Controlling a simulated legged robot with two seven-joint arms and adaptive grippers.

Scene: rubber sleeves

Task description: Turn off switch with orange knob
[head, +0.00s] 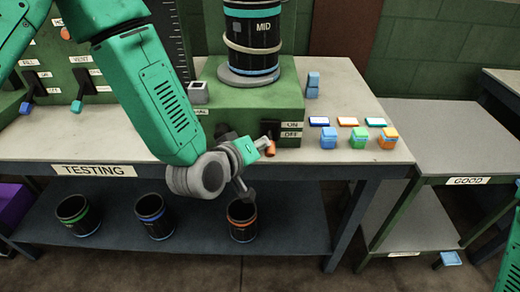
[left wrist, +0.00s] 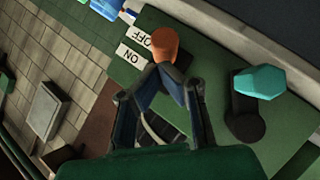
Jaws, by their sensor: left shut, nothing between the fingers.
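The orange knob (head: 270,149) is on a short switch lever at the front of a green box. It hangs low, at or just below the level of the OFF label (head: 291,134), with the ON label (head: 292,125) above. In the left wrist view the orange knob (left wrist: 167,42) is just beyond my fingertips, beside OFF. My left gripper (left wrist: 172,78) is shut and empty. I cannot tell whether it touches the knob. In the head view my left wrist partly covers the box front. My right gripper is not in view.
A cyan knob (left wrist: 260,82) on a dark lever is beside my left gripper. A dark MID cylinder (head: 252,40) stands on the green box (head: 225,100). Small coloured blocks (head: 328,138) stand at right on the table (head: 375,153). Black bins (head: 242,220) are on the lower shelf.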

